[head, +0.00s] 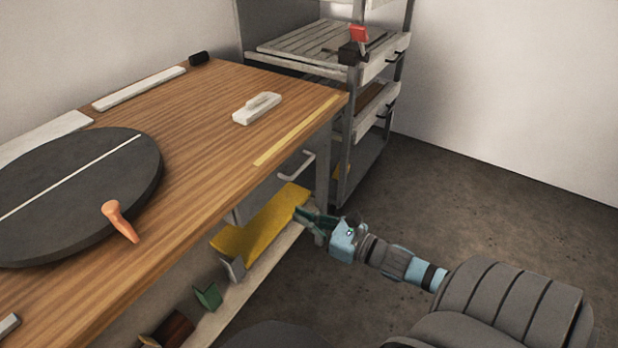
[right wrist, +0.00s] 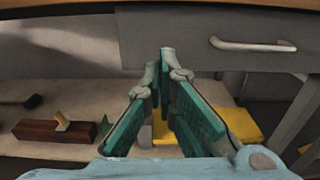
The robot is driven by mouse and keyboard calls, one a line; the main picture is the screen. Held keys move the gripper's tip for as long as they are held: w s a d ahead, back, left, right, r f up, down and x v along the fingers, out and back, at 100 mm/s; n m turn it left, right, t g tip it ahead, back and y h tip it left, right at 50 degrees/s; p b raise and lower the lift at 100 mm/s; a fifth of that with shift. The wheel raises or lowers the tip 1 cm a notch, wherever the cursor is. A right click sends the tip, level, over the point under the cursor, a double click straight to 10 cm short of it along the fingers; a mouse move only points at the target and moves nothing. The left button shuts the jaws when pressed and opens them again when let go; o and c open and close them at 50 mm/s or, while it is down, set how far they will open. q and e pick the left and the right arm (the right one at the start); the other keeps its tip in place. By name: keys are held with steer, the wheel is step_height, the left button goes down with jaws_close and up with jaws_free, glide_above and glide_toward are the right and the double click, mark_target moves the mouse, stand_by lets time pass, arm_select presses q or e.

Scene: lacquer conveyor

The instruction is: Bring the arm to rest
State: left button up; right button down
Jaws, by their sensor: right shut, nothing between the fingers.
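My right arm comes in from the lower right in the head view. Its gripper (head: 303,214) is low beside the workbench (head: 215,110), in front of the lower shelf and below the drawer handle (head: 297,166). In the right wrist view the gripper's green-padded fingers (right wrist: 166,55) meet at their tips with nothing between them. The drawer handle also shows there, at the upper right (right wrist: 252,45). My left gripper is not in view.
A yellow piece (head: 262,222) and a wooden plane (right wrist: 50,131) lie on the lower shelf. A dark round disc (head: 75,215) and an orange-handled tool (head: 119,219) are on the bench top. A shelf rack (head: 347,180) stands behind. Floor to the right is clear.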

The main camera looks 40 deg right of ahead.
steer(key=shift+s+d, duration=0.2)
steer(key=shift+s, duration=0.3)
